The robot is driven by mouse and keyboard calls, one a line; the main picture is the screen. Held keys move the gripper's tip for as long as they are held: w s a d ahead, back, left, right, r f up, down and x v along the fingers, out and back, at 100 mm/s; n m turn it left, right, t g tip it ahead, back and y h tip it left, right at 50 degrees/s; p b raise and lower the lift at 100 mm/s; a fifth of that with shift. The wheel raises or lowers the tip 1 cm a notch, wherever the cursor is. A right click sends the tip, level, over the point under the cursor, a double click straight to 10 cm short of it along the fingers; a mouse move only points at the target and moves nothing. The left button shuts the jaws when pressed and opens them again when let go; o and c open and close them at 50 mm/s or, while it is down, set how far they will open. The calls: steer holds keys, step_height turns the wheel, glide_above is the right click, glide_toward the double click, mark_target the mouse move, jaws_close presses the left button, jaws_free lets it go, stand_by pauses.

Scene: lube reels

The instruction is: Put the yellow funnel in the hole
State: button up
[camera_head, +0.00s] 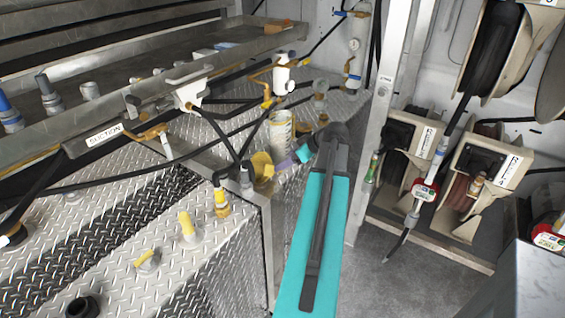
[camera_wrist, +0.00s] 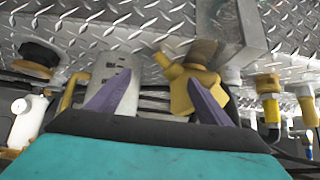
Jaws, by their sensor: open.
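The yellow funnel (camera_head: 262,167) stands beside the edge of the diamond-plate deck in the head view. In the wrist view the funnel (camera_wrist: 188,85) is right of centre, with its narrow spout pointing up-left. My gripper (camera_head: 281,165) is just right of the funnel in the head view. In the wrist view my gripper (camera_wrist: 158,92) has its two purple fingers spread wide, with the right finger overlapping the funnel's body and the left one in front of a pale can. I cannot tell whether they touch. Nothing is held. I cannot surely identify the hole.
The pale can (camera_head: 281,130) stands just behind my gripper. A yellow-collared fitting (camera_head: 221,203) and hoses lie left of the funnel. A dark round fitting (camera_head: 82,307) is at the lower left. Hose reels (camera_head: 405,150) stand right. Open floor (camera_head: 420,270) is lower right.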

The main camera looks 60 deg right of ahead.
steer(key=shift+s+r, duration=0.1)
steer(key=shift+s, duration=0.05)
steer(key=b+v, duration=0.3)
steer(key=v, duration=1)
steer(key=shift+s+r, duration=0.15)
steer(key=shift+r, duration=0.05)
